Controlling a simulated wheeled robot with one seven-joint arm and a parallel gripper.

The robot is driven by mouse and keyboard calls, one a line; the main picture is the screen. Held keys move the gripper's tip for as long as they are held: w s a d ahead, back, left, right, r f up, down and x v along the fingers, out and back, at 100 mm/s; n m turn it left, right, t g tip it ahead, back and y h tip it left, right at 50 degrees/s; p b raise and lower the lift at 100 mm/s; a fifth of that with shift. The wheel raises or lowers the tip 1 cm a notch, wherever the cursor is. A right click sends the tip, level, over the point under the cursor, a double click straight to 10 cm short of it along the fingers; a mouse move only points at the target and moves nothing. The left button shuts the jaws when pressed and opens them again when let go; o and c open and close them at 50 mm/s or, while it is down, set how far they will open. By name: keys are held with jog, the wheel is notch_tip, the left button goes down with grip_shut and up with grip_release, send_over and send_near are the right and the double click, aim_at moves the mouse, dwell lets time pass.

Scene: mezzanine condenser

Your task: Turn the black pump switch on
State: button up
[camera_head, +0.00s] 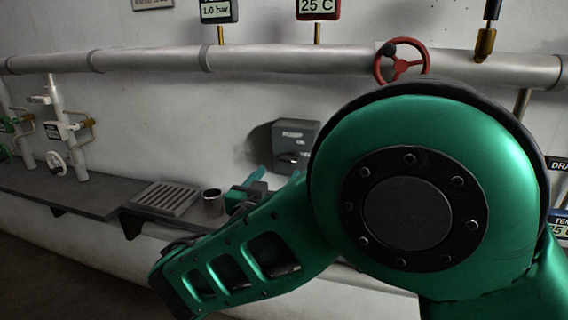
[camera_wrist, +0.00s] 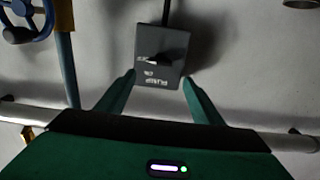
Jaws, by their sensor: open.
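The pump switch is a grey wall box (camera_head: 295,138) with a pale label, left of my arm in the head view. Its lower right is partly hidden by my arm. In the wrist view the box (camera_wrist: 146,40) appears upside down, with white "PUMP" lettering and a black knob (camera_wrist: 174,58). A pale mark lies at the knob's left; I cannot clearly read the knob's setting. My gripper (camera_wrist: 158,79) is open and empty, its two green fingers pointing towards the box from either side, apparently short of it. In the head view my gripper (camera_head: 262,178) is partly hidden by my arm.
A long pipe (camera_head: 150,60) with a red handwheel (camera_head: 401,61) runs above the box. Below is a dark ledge (camera_head: 95,192) with a grating (camera_head: 166,198) and a metal cup (camera_head: 213,202). Small valves (camera_head: 72,130) stand at left. The wall left of the box is clear.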

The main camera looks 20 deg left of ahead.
aim_at(287, 161)
jog(key=w, duration=1)
jog(key=c, duration=1)
jog(key=shift+c, duration=0.2)
jog(key=shift+n, duration=0.3)
jog(key=n, duration=0.5)
jog(key=shift+s+a+f+n, duration=0.1)
jog(key=shift+a+f+n, duration=0.1)
jog(key=shift+n, duration=0.1)
jog(key=n, duration=0.5)
jog(key=shift+f+n, duration=0.1)
jog(key=shift+n, duration=0.2)
